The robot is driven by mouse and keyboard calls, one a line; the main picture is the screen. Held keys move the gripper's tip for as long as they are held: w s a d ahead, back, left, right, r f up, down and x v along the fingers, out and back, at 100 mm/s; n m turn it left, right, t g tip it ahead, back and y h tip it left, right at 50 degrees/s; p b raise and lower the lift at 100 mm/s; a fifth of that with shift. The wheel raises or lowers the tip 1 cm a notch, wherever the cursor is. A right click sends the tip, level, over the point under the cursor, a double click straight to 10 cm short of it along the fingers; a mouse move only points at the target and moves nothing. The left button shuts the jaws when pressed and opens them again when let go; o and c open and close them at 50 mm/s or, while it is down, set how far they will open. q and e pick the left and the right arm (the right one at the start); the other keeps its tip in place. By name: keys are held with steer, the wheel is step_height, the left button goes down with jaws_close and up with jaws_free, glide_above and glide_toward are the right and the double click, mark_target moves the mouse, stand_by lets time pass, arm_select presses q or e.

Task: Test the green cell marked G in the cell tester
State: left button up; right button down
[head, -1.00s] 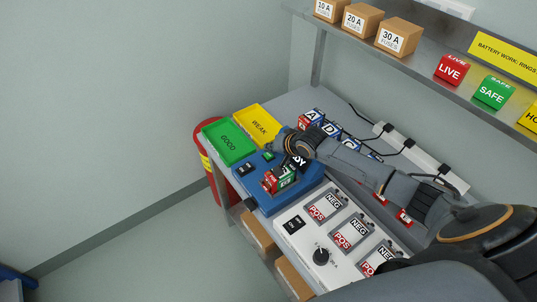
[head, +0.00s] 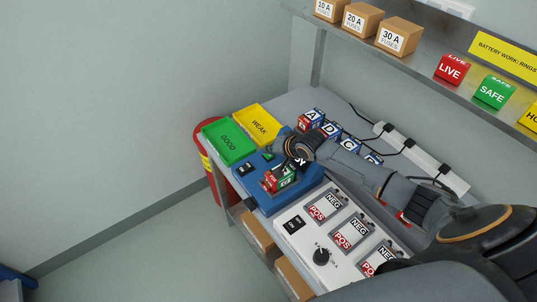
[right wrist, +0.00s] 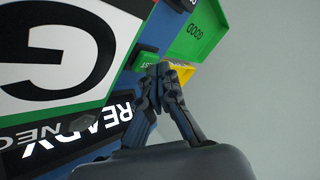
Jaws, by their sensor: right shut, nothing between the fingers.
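The green cell marked G (head: 284,180) lies in the blue cell tester (head: 268,205); its large G label (right wrist: 60,60) fills the left of the right wrist view. The tester's display reads READY (right wrist: 82,130) in the right wrist view and is partly hidden by my arm in the head view. A green button (head: 267,156) is on the tester. My right gripper (right wrist: 165,72) is shut and empty, its fingertips close to the green button (right wrist: 147,60); I cannot tell whether they touch it. My left gripper is not in view.
A green GOOD tray (head: 229,160) and a yellow WEAK tray (head: 277,137) stand beyond the tester. A white panel (head: 292,240) with POS/NEG bays and a dial is in front. Blue-topped lettered cells (head: 331,131) and a power strip (head: 420,158) line the back, below a shelf (head: 430,66).

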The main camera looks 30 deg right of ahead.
mark_target(270, 156)
steer(key=shift+f, duration=0.45)
stand_by(0.4)
steer(key=shift+r+p, duration=0.9)
steer(key=shift+r, duration=0.05)
step_height(270, 156, up, 5)
steer(key=p, duration=0.5)
steer(key=shift+r, duration=0.1)
steer(key=shift+s+f, duration=0.1)
steer(key=shift+f, duration=0.1)
stand_by(0.4)
